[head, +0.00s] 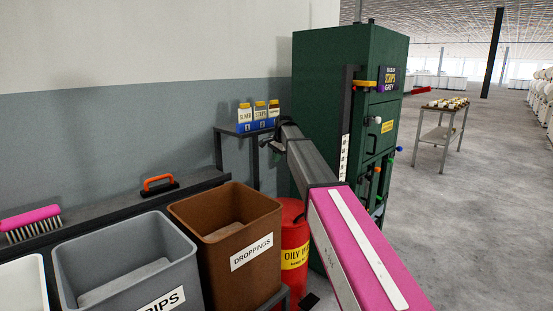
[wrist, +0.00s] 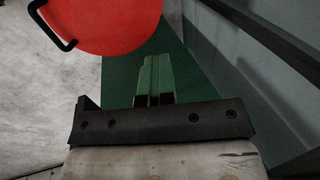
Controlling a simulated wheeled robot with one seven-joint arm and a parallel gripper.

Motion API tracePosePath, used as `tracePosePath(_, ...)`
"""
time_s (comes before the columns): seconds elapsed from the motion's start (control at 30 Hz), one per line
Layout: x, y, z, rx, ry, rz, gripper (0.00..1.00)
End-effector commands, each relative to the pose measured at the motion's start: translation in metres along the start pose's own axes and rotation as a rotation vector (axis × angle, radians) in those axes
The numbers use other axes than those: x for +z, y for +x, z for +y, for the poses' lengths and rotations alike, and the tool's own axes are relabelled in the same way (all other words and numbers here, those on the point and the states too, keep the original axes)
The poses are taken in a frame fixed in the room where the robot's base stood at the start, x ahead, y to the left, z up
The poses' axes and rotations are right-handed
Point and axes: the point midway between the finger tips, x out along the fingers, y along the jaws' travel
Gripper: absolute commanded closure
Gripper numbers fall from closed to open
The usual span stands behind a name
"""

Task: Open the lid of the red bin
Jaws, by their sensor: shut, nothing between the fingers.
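The red bin (head: 295,256) stands on the floor beside the brown bin, with a yellow label reading "OILY W…"; my arm hides its right part. In the wrist view its round red lid (wrist: 105,22) fills the top left, with a black bar handle (wrist: 50,25) at the lid's left edge. The lid looks down on the bin, but its rim is partly out of frame. My gripper (wrist: 157,60) shows in the wrist view as two green fingers together, shut and empty. Its tips appear just below the lid's lower right edge in the picture; I cannot tell the distance between them.
A brown bin (head: 190,215) marked "DROPPINGS" and a grey bin (head: 75,255) stand left of the red bin. A tall green cabinet (head: 330,70) stands behind it. A small shelf (head: 222,130) holds several bottles. Open floor (head: 470,210) lies to the right.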

Motion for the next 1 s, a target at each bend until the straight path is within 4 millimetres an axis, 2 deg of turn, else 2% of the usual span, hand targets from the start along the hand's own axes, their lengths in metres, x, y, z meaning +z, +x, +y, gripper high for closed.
tracePosePath(0.43, 0.0, 0.0, 0.0, 0.0, 0.0, 0.0, 1.0)
tracePosePath(0.47, 0.0, 0.0, 0.0, 0.0, 0.0, 0.0, 0.96)
tracePosePath(0.5, 0.0, 0.0, 0.0, 0.0, 0.0, 0.0, 0.83)
tracePosePath(0.57, 0.0, 0.0, 0.0, 0.0, 0.0, 0.0, 0.63)
tracePosePath(0.6, 0.0, 0.0, 0.0, 0.0, 0.0, 0.0, 0.6)
tracePosePath(0.87, 0.0, -0.001, 0.0, 0.0, 0.0, 0.0, 0.6)
tracePosePath(1.0, 0.0, -0.01, 0.0, 0.0, 0.0, 0.0, 0.6)
